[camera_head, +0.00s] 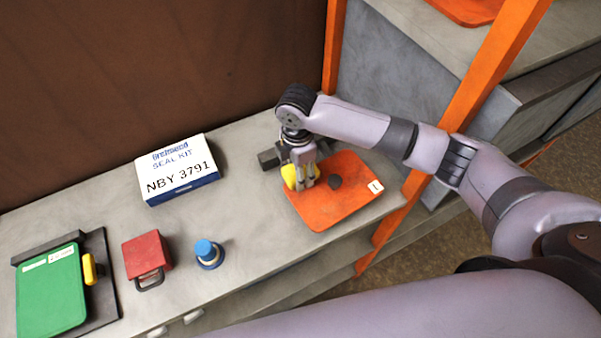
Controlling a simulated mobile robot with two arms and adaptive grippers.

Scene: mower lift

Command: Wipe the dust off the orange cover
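The orange cover (325,211) lies flat on the grey bench near its right end. It has a white label (375,187) at its right edge and a dark round spot (335,182) near its middle; I cannot tell whether the spot is dust or a part of the cover. My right gripper (305,182) points down over the cover's upper left part. It appears shut on a yellow sponge-like piece (289,176), which shows at the left of the fingers, at or just above the cover. The fingers hide part of it. My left gripper is not in view.
A white seal kit box (178,171), a blue knob-like piece (207,253), a red block with a handle (146,255) and a green clipboard-like piece (50,292) stand left on the bench. A dark block (268,159) lies behind the gripper. Orange posts (490,65) rise at right.

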